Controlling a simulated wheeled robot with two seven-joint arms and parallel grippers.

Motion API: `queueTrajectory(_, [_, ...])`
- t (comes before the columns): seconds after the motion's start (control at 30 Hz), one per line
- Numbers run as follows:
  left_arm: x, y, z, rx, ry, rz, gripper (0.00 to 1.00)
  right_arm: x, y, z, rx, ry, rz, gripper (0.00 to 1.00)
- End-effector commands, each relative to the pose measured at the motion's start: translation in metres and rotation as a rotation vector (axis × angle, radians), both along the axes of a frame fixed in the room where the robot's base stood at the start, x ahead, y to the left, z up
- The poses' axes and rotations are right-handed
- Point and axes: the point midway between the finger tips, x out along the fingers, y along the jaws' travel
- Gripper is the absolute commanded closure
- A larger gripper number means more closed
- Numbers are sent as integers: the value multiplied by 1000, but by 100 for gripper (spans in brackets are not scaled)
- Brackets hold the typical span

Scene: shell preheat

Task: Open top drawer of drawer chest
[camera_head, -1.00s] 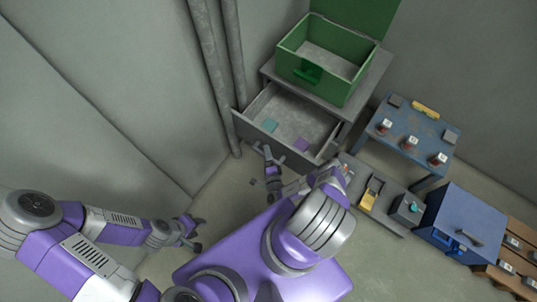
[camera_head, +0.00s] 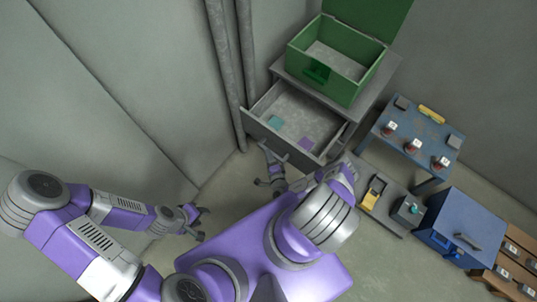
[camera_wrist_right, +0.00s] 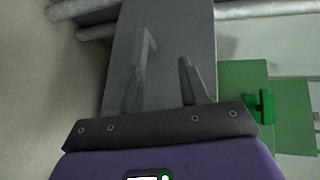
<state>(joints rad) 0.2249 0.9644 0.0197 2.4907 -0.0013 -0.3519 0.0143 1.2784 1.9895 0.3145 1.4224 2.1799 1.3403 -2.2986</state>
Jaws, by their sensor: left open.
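The grey drawer chest (camera_head: 375,99) stands against the back wall in the head view. Its top drawer (camera_head: 268,139) is pulled out, showing a teal piece (camera_head: 275,122) and a purple piece (camera_head: 306,144) inside. My right gripper (camera_head: 275,152) is close to the drawer front. In the right wrist view its two fingers (camera_wrist_right: 168,65) are spread in front of a grey panel, with nothing seen held between them. My left gripper (camera_head: 202,222) is open and empty, away from the chest.
An open green box (camera_head: 321,72) sits on the chest. A blue table (camera_head: 411,150) with small items, a low grey surface (camera_head: 385,220) and a blue cabinet (camera_head: 465,222) stand to the right. Pipes (camera_head: 228,70) run beside the chest's left. Floor at left is free.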

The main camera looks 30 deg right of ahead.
Motion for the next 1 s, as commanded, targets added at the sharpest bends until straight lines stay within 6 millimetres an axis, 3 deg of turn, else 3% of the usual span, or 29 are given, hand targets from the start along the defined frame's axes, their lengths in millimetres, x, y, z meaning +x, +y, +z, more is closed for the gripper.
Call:
queueTrajectory(0.53, [0,0,14,0,0,0,57,-37,18,-3,6,8,-1,55])
queueTrajectory(1.0, [0,0,12,0,0,0,57,-62,30,-4,5,8,-1,55])
